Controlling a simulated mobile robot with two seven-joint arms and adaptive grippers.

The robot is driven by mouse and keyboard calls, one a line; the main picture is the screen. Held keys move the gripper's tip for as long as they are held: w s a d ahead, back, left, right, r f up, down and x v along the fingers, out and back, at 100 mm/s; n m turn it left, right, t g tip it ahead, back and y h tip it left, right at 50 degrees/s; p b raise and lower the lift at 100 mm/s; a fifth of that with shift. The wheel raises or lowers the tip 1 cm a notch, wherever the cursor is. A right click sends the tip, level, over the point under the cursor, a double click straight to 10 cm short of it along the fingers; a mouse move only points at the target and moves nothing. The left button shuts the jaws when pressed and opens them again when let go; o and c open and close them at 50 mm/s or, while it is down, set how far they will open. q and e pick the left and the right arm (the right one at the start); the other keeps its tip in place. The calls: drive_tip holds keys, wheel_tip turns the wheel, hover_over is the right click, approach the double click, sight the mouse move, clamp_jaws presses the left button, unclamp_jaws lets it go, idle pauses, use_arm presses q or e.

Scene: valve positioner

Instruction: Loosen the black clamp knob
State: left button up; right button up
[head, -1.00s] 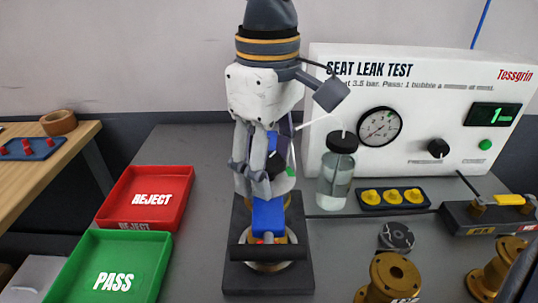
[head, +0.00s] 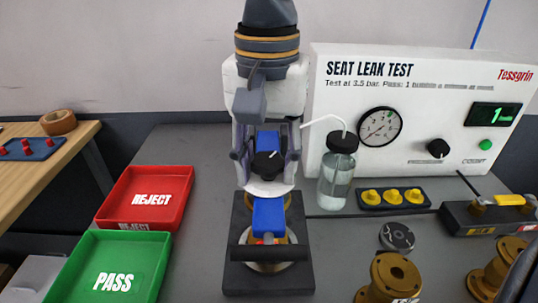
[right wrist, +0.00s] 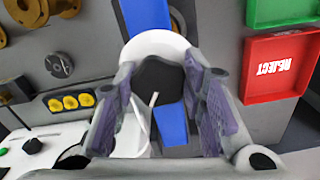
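The black clamp knob (head: 266,165), with a white pointer line on it, sits above the blue valve body (head: 268,216) on the dark fixture base (head: 236,272). My right gripper (head: 266,172) comes down from above, with one finger to the left of the knob and one to the right. In the right wrist view, the knob (right wrist: 158,88) lies between the two open finger pads (right wrist: 160,100); whether either pad touches it I cannot tell. A white round part (right wrist: 160,42) shows behind the knob. My left gripper is not in view.
The seat leak test box (head: 420,110) and a bubble jar (head: 338,172) stand close on the right. Red reject (head: 172,178) and green pass (head: 112,282) trays lie left. Brass flanged parts (head: 392,278) stand front right. The table's back left is clear.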

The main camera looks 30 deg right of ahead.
clamp_jaws()
drive_tip(key=n, duration=0.6)
drive_tip(key=shift+n, duration=0.4)
drive_tip(key=n, duration=0.2)
drive_tip(key=shift+n, duration=0.4)
drive_tip(key=n, duration=0.4)
drive_tip(key=shift+s+d+f, duration=0.1)
drive_tip(key=shift+f, duration=0.05)
drive_tip(key=o, duration=1)
unclamp_jaws()
drive_tip(key=shift+f, duration=0.1)
